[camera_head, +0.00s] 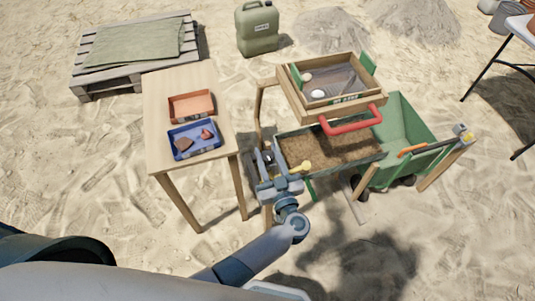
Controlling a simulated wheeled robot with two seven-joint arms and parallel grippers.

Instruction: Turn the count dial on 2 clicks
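My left arm reaches up from the bottom of the head view. Its gripper (264,157) is at the left end of the sandy sifting box (330,152). A small dark round part, which looks like the count dial (268,158), shows between or just behind the fingers. The fingers look a little apart around it, but whether they touch it is too small to tell. The dial's face and marks cannot be read. A yellow knob or handle (304,166) sits just right of the gripper. My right gripper is not in view.
A wooden sieve tray (288,92) with a red handle (352,119) stands above the box. A green barrow (405,125) is at its right. A wooden table (163,140) at left holds an orange tray (191,93) and a blue tray (222,146) with shards.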

